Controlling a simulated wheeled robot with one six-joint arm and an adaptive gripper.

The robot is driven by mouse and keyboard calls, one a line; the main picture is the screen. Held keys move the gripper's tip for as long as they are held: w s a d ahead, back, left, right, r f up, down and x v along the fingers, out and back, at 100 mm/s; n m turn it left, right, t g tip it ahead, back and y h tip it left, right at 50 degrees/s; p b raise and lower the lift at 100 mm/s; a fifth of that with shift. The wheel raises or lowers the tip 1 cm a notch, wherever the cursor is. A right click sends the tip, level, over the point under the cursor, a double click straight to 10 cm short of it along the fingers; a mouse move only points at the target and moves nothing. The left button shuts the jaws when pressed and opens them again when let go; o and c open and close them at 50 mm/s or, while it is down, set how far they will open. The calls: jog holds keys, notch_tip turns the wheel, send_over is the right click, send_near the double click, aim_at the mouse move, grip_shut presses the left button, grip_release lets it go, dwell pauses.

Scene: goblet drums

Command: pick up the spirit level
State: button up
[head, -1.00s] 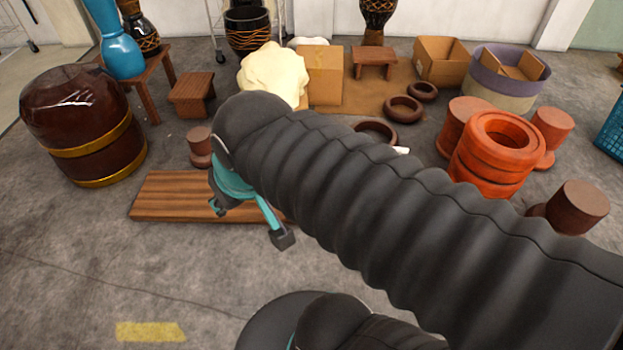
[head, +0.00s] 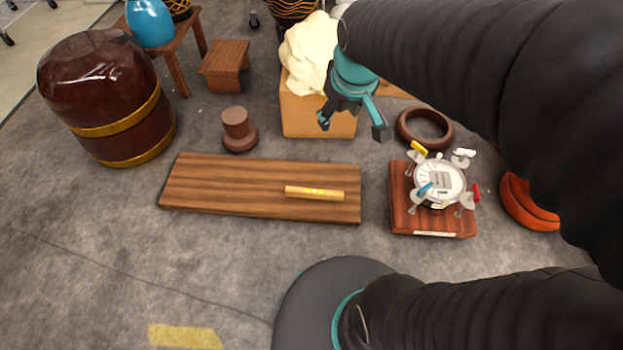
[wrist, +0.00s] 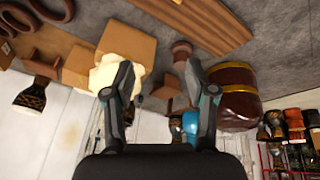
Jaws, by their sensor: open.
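The spirit level (head: 314,193) is a short yellow bar. It lies flat on the right part of a brown wooden board (head: 225,190) on the floor in the head view. My gripper (head: 352,127) is open and empty, raised above and beyond the board, in front of the cardboard box in the head view. In the wrist view my gripper (wrist: 163,80) shows two spread dark fingers with nothing between them.
A wooden block (head: 400,215) with a white drum-like device (head: 440,182) stands right of the board. A brown spool (head: 238,130), a cardboard box (head: 310,117) with cream cloth (head: 308,50), and a dark ring (head: 425,128) lie behind. A large barrel (head: 105,95) stands left. The front floor is clear.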

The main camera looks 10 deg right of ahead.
jog(key=w+f+n+g+b, duration=0.1)
jog(key=w+f+n, duration=0.2)
jog(key=w+f, duration=0.6)
jog(key=n+g+b, duration=0.3)
jog(key=n+b, duration=0.1)
jog(key=n, duration=0.4)
send_over(315, 191)
notch_tip(315, 191, down, 43)
jog(key=shift+s+a+r, duration=0.1)
jog(key=shift+a+r, duration=0.05)
jog(key=shift+r, duration=0.05)
jog(key=shift+f, duration=3.2)
grip_shut()
